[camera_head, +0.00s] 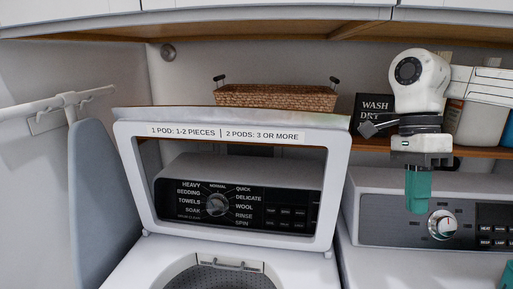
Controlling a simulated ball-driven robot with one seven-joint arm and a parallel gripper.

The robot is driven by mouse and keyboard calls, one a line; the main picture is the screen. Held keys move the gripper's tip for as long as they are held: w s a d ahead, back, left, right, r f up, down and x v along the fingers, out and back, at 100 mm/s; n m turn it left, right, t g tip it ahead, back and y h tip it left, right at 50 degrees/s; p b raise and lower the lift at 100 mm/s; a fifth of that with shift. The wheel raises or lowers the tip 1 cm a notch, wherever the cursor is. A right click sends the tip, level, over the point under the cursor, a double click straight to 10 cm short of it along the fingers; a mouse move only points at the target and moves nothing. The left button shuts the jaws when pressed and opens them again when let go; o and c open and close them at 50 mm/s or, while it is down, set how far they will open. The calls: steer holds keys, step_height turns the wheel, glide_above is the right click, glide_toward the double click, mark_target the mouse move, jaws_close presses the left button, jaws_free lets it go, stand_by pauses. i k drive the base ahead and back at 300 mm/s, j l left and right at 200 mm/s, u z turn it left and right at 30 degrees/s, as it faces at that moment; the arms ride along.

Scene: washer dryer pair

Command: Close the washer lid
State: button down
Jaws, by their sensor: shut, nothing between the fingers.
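The washer lid (134,178) stands raised and open, tilted back, hinged at the rear of the washer top. It has a white frame with a see-through middle. A label strip runs along its upper edge. Through it I see the washer's dark control panel (248,202) with a dial. The washer's tub opening (215,277) shows at the bottom edge of the picture. My gripper (417,208), with teal fingers, is shut and empty. It points down, to the right of the lid and apart from it in the picture, in front of the dryer's control panel (385,232).
A wooden shelf (480,152) behind holds a wicker basket (275,97), a dark "WASH DRY" sign (375,106) and containers. An ironing board (92,200) hangs at the left wall. Cabinets hang overhead. The dryer (352,262) stands right of the washer.

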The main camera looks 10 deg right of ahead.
mark_target(274, 177)
steer(key=i+j+z, duration=0.2)
steer(key=i, duration=0.2)
steer(key=i+j+z, duration=0.15)
steer(key=i+j, duration=0.15)
steer(key=j, duration=0.2)
steer(key=i+j, duration=0.15)
steer(key=j, duration=0.2)
steer(key=i+j, duration=0.2)
steer(key=j, duration=0.1)
